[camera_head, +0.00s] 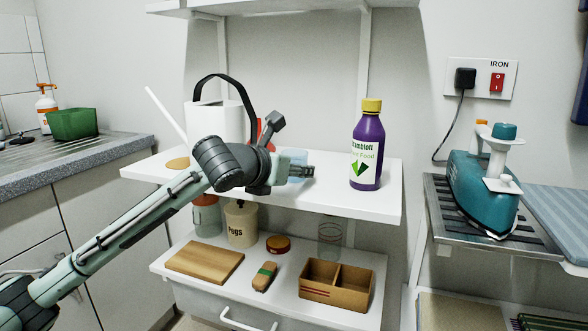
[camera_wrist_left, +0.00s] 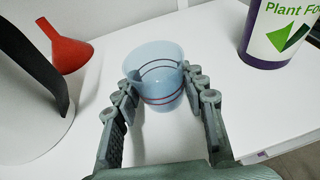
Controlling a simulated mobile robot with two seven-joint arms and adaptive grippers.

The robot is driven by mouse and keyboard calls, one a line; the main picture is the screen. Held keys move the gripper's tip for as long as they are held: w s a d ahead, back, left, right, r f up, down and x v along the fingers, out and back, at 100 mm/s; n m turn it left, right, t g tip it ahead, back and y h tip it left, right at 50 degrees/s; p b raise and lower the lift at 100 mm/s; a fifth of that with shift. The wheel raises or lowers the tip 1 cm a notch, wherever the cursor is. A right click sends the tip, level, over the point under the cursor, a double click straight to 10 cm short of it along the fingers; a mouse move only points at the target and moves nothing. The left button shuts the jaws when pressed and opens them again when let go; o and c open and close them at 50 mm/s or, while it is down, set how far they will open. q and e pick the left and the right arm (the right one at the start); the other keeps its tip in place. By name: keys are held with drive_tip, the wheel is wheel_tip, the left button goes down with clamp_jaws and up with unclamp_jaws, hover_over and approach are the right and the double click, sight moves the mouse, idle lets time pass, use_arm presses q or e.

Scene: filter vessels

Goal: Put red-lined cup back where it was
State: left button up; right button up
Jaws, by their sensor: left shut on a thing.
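The red-lined cup is a translucent pale blue cup with a dark ring above and a red ring lower down. It shows in the left wrist view (camera_wrist_left: 160,88) between the fingers, and in the head view (camera_head: 297,157) partly hidden behind my gripper. My left gripper (camera_head: 304,171) is over the upper white shelf, shut on the cup, with one finger on each side in the wrist view (camera_wrist_left: 163,92). The cup looks about upright; I cannot tell whether its base touches the shelf. My right gripper is not in view.
A purple plant food bottle (camera_head: 367,150) stands right of the cup on the upper shelf (camera_head: 330,200). A white container with a black band (camera_head: 203,121) and a red funnel (camera_wrist_left: 66,52) stand to the left. The shelf front between them is clear. A wooden box (camera_head: 336,289) sits below.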

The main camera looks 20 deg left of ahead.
use_arm(q)
drive_tip(key=shift+f, duration=0.15)
drive_tip(key=o, duration=1.2)
drive_tip(key=shift+c, duration=0.2)
drive_tip(key=shift+s+r, duration=0.3)
drive_tip(key=v, duration=1.1)
drive_tip(key=shift+s, duration=0.2)
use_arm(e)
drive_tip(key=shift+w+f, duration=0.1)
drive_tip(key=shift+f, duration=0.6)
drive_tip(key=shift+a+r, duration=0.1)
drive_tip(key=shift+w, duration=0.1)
